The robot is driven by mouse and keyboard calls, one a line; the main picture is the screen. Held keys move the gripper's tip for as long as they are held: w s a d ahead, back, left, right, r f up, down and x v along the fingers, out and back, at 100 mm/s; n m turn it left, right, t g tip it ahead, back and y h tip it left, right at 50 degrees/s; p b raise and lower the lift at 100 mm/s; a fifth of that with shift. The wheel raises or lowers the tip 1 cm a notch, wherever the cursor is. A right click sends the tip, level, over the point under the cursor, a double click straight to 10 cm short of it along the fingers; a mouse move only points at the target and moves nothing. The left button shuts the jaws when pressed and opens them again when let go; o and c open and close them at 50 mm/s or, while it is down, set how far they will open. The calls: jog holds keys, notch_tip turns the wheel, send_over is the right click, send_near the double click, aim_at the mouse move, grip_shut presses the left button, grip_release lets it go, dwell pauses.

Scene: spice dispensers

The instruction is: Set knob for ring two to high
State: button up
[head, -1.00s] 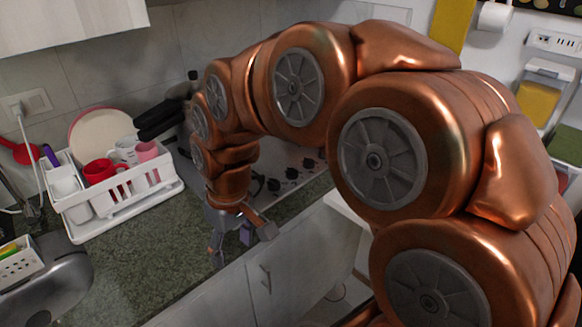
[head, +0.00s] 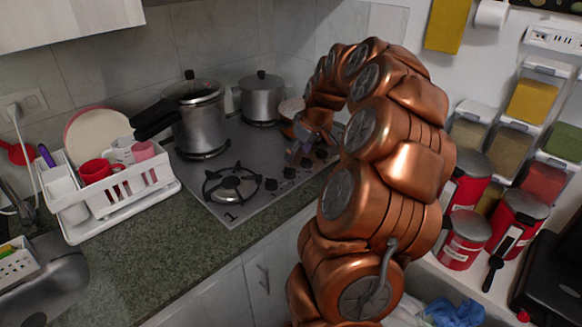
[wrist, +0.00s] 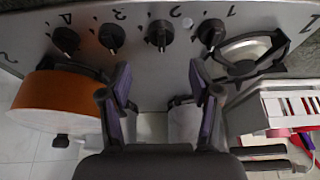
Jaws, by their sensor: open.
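The hob (head: 205,181) has a row of black knobs along its front edge. In the wrist view the knob under the number 2 (wrist: 159,33) is between knob 3 (wrist: 111,37) and knob 1 (wrist: 211,32). Its grip looks roughly upright in that view, though its exact setting is hard to read. My gripper (wrist: 160,82) is open and empty, its fingers apart to either side and below knob 2 in the picture, not touching it. In the head view my gripper (head: 300,152) hangs over the knob row and partly hides it.
An orange-brown pot (wrist: 58,97) is left of my gripper in the wrist view. A pressure cooker (head: 198,120) and a steel pot (head: 262,98) stand on the hob. Burner one (head: 232,184) is bare. A dish rack (head: 115,198) is at the left.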

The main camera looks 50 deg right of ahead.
aim_at(291, 169)
jog(key=p+x, duration=0.2)
jog(key=x, duration=0.5)
jog(key=shift+w+a+f, duration=0.1)
jog(key=shift+a+f, duration=0.05)
jog(key=shift+f, duration=0.15)
jog(key=c, duration=1.1)
